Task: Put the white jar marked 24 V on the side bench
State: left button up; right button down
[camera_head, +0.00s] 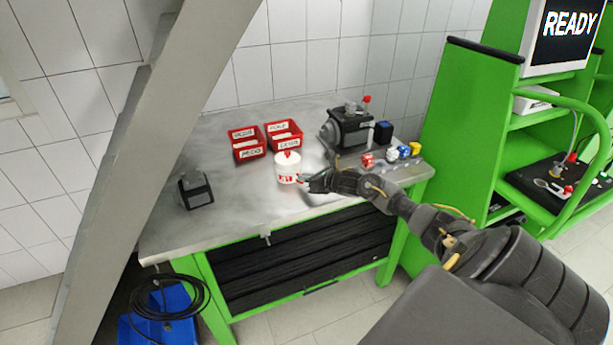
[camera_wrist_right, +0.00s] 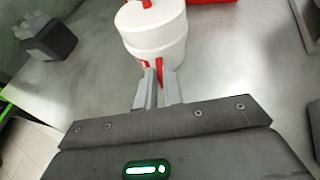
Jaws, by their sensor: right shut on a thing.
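The white jar (camera_head: 288,172) stands upright on the grey metal top of the green bench (camera_head: 235,205). It has a red knob on its lid and a red marking on its front that is too small to read for sure. My right gripper (camera_head: 303,180) reaches it from the right. In the right wrist view the jar (camera_wrist_right: 158,32) is just ahead, and my right gripper's fingers (camera_wrist_right: 158,88) are closed on a narrow red part at its front. The jar's base is partly hidden behind the fingers. My left gripper is not in view.
Two red labelled bins (camera_head: 248,154) stand behind the jar. A dark pump (camera_head: 346,128) and several small coloured parts (camera_head: 391,155) are to the right. A dark block (camera_head: 195,190) lies at the left. A green rack with a READY screen (camera_head: 571,24) stands far right.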

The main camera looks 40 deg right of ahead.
jog(key=c, duration=2)
grip_release()
jog(key=o, duration=0.5)
jog(key=shift+c, duration=0.2)
jog(key=shift+s, duration=0.15)
jog(key=b+v, duration=0.2)
jog(key=v, duration=0.8)
jog(key=shift+s, duration=0.2)
jog(key=shift+s+r, duration=0.45)
jog(key=shift+s, duration=0.15)
jog(key=shift+f, duration=0.1)
